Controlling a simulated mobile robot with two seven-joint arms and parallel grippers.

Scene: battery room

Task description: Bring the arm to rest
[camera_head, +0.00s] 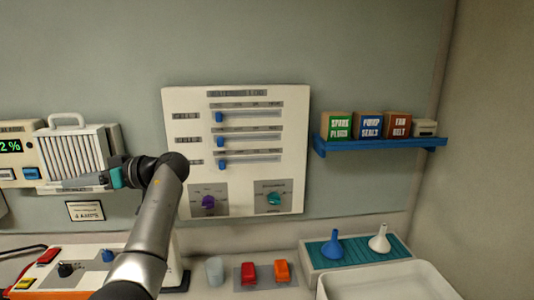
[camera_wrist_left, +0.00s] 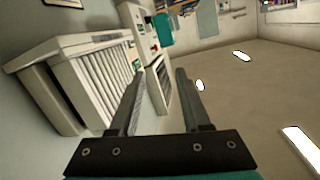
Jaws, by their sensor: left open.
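My left arm (camera_head: 152,235) rises from the bottom of the head view and bends left at a dark joint. My left gripper (camera_head: 68,183) points left, in front of the lower part of a white ribbed unit (camera_head: 72,150) on the wall. In the left wrist view the gripper (camera_wrist_left: 158,75) has its two fingers apart with nothing between them. The ribbed unit shows beside the left finger there (camera_wrist_left: 85,85); whether they touch, I cannot tell. My right gripper is in neither view.
A wall panel (camera_head: 240,105) with blue sliders and two knobs is right of my arm. A blue shelf (camera_head: 375,146) holds boxes. Below stand a switch box (camera_head: 50,285), a cup (camera_head: 214,270), red and orange items, funnels on a teal mat (camera_head: 350,262) and a white tray (camera_head: 385,280).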

